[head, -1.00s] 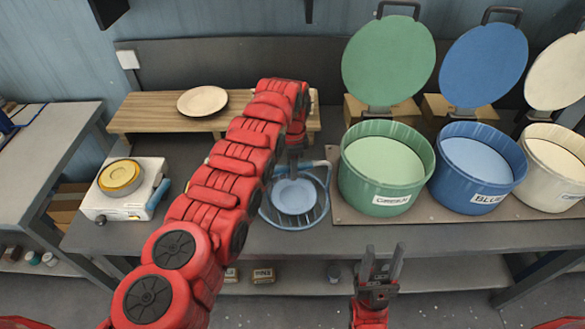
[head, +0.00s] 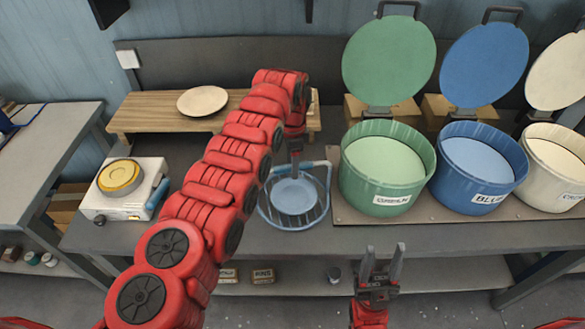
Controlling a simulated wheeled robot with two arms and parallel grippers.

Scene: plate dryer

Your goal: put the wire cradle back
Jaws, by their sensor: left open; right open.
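The wire cradle (head: 319,216) is a round wire basket with a light blue handle (head: 313,164). It sits on the grey workbench, left of the green tub. A pale blue plate (head: 295,196) lies in it. My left arm reaches over the bench from the lower left. Its gripper (head: 295,170) points down at the cradle's back, close to the handle and the plate; I cannot tell whether it touches either. My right gripper (head: 383,262) is open and empty, pointing up in front of the bench edge.
The green tub (head: 362,187), blue tub (head: 452,186) and cream tub (head: 550,190) stand at the right with lids raised. A wooden stand (head: 150,112) with a cream plate (head: 203,101) is at the back. A white hotplate-like device (head: 113,203) holds a yellow disc at the left.

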